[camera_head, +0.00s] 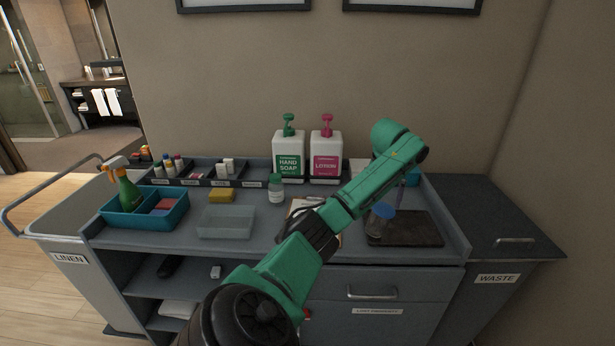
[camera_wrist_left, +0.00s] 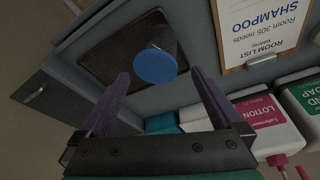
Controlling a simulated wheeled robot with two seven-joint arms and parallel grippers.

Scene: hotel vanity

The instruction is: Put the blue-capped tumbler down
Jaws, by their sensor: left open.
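The blue-capped tumbler (camera_head: 378,224) has a clear body and stands upright at the left part of a dark mat (camera_head: 422,238) on the cart top. In the left wrist view its round blue cap (camera_wrist_left: 155,66) faces the camera, over the dark mat (camera_wrist_left: 105,50). My left gripper (camera_wrist_left: 160,75) is open, with one purple finger on each side of the cap and a visible gap to each. How far the fingertips are above or beside the tumbler is hard to tell. My right gripper is in neither view.
Hand soap (camera_head: 289,155) and lotion (camera_head: 326,156) pump bottles stand at the back. A clipboard (camera_wrist_left: 262,30) lies beside the mat, partly under my arm in the head view. A small bottle (camera_head: 276,191), clear tray (camera_head: 226,222) and blue caddy (camera_head: 118,217) are leftward. The mat's right part is clear.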

